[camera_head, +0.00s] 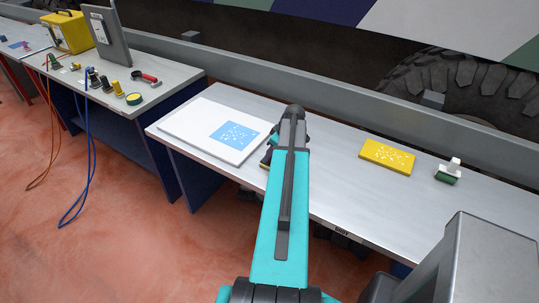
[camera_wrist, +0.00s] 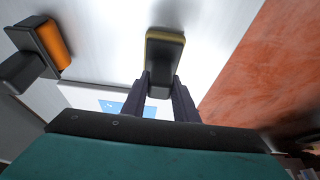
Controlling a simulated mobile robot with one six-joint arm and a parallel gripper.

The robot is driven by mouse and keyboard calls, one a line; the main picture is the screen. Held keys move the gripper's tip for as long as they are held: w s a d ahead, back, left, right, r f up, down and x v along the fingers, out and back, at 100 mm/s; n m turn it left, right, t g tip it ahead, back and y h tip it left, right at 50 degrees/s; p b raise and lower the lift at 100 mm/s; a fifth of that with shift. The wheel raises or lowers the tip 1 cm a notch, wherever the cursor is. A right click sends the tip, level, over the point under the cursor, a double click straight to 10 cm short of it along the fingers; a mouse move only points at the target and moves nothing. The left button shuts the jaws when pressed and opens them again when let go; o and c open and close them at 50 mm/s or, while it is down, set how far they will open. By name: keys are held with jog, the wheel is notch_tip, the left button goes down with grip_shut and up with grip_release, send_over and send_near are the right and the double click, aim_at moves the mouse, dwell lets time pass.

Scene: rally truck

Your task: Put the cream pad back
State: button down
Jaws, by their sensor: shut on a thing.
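In the wrist view my gripper (camera_wrist: 160,92) is shut on a dark-backed block with a cream-yellow edge, the cream pad (camera_wrist: 166,36). The pad is over the bare grey tabletop; I cannot tell whether it touches it. In the head view my arm hides most of the gripper and pad, at the right edge of the white board (camera_head: 190,118). The board bears a blue speckled square (camera_head: 235,133); both also show at the bottom of the wrist view.
An orange pad with a dark handle (camera_wrist: 54,42) stands near the gripper. A yellow speckled plate (camera_head: 388,155) and a green pad with a white handle (camera_head: 447,176) are at the table's right. A second bench (camera_head: 165,78) holds several small items at left.

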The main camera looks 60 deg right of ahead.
jog(key=shift+f, duration=0.1)
jog(key=c, duration=1.4)
grip_release()
jog(key=shift+p, duration=0.5)
jog(key=shift+s+r+b, duration=0.15)
jog(key=shift+r+b, duration=0.1)
jog(key=shift+b, duration=0.15)
jog(key=shift+b+v, duration=1.3)
jog(key=shift+v, duration=0.8)
jog(key=b+v, duration=0.2)
jog(key=v, duration=0.7)
jog(key=shift+r, duration=0.1)
jog(key=shift+a, duration=0.1)
